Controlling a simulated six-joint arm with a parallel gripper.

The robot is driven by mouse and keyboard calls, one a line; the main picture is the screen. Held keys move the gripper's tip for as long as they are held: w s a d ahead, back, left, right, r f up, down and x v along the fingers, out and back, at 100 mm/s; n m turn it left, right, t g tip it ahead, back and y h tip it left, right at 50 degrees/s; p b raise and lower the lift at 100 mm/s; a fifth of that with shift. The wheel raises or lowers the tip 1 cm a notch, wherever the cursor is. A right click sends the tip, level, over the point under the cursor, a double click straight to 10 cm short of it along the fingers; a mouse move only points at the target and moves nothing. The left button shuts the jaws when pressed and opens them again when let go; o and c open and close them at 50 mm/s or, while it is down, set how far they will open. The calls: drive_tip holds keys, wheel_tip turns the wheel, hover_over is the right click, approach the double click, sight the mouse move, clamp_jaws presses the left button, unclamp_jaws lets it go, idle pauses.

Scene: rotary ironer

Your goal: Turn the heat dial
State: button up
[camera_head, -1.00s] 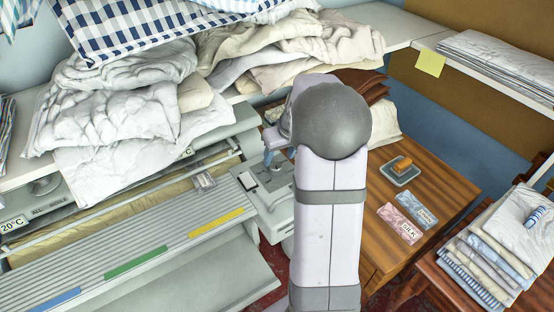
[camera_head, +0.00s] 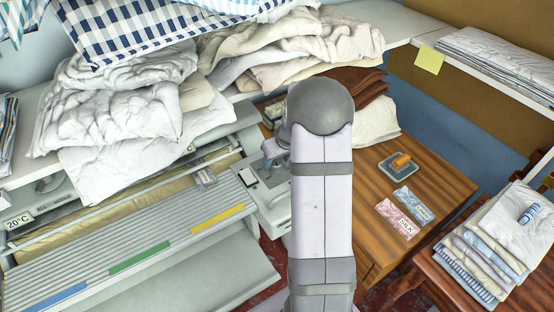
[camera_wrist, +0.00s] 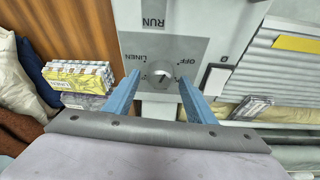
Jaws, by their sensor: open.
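The heat dial (camera_wrist: 160,73) is a small pale knob on a grey plate, with LINEN and OFF printed around it in the wrist view. It sits on the ironer's control panel (camera_head: 277,201), at the right end of the machine; my arm partly covers that area in the head view. My gripper (camera_wrist: 160,80) is open, its two blue fingers on either side of the dial in the wrist view. I cannot tell whether they touch it or how far above it they are. In the head view my gripper (camera_head: 273,153) shows just left of my arm's grey joint.
The ironer's slatted bed (camera_head: 140,245) lies left of the panel. A shelf of crumpled linen (camera_head: 120,110) hangs over the machine's back. A wooden table (camera_head: 435,178) with cards and a small dish stands right. RUN and a light switch (camera_wrist: 214,80) are near the dial.

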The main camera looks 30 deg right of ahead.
drive_tip(key=shift+w+f, duration=0.2)
drive_tip(key=shift+f, duration=0.25)
drive_tip(key=c, duration=1)
drive_tip(key=shift+c, duration=0.2)
